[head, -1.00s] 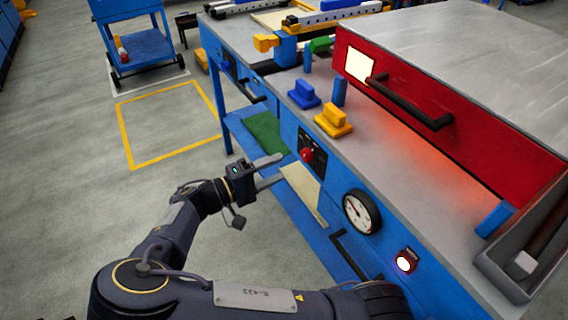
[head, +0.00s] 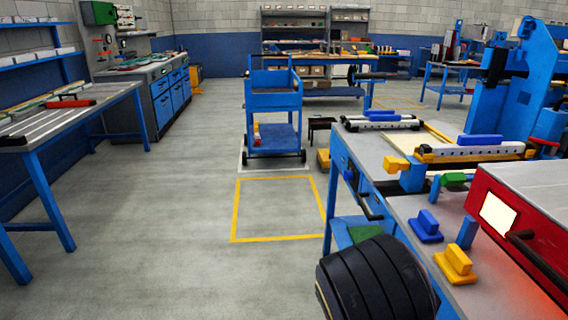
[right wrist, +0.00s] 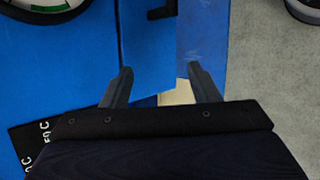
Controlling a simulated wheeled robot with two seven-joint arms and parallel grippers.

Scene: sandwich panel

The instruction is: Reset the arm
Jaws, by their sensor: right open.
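My right gripper (right wrist: 159,70) shows in the right wrist view. Its two dark fingers are apart with nothing between them. They are in front of a blue panel (right wrist: 70,72) of the workbench, with part of a round gauge (right wrist: 50,6) at the top left. In the head view the right gripper does not show; a dark ribbed part, which looks like my own arm, is low in the picture beside the workbench (head: 398,205). My left gripper is not in view.
The bench carries a red box (head: 525,215), a blue block (head: 426,226) and a yellow block (head: 456,264). A blue cart (head: 273,102) stands behind a yellow floor square (head: 236,210). Another table (head: 75,112) is at the left. The floor between is open.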

